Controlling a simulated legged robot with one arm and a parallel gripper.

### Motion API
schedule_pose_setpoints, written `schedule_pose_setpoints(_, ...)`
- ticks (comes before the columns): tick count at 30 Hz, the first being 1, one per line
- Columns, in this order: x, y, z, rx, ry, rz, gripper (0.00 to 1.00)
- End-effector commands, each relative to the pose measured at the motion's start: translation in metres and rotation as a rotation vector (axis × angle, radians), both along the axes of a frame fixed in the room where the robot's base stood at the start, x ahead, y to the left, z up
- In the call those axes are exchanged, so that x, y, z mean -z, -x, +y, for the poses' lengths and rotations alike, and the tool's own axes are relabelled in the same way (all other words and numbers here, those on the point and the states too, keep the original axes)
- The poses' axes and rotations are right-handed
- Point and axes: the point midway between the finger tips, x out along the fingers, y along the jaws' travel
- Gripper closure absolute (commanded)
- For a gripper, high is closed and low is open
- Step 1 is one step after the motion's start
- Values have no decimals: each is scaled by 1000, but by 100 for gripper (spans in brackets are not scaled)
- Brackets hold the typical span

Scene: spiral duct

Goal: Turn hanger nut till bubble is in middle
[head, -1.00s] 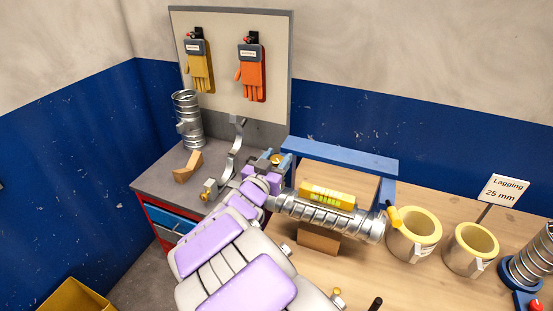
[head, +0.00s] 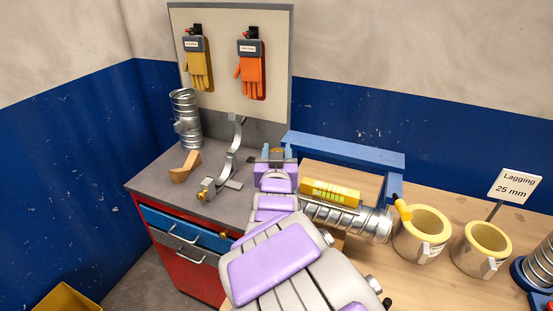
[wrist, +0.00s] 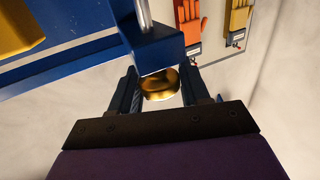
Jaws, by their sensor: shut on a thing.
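In the head view my gripper (head: 278,154) is at the left end of the blue hanger frame (head: 345,152). A yellow spirit level (head: 331,193) lies on top of the silver spiral duct (head: 350,216). Its vial shows yellow-green, but the bubble's place is too small to tell. My arm hides the duct's left end.
Two lagging rolls (head: 424,235) stand right of the duct, near a "Lagging 25 mm" sign (head: 516,186). A grey-topped drawer cabinet (head: 165,190) on the left bears a bent metal strap (head: 232,150) and an upright duct piece (head: 186,118). Gloves hang on the back board.

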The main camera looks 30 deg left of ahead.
Motion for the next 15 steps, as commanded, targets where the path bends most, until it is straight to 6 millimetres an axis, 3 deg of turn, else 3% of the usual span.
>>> schedule_pose_setpoints(15, -7, -3, -2, -332, -6, 0, 84)
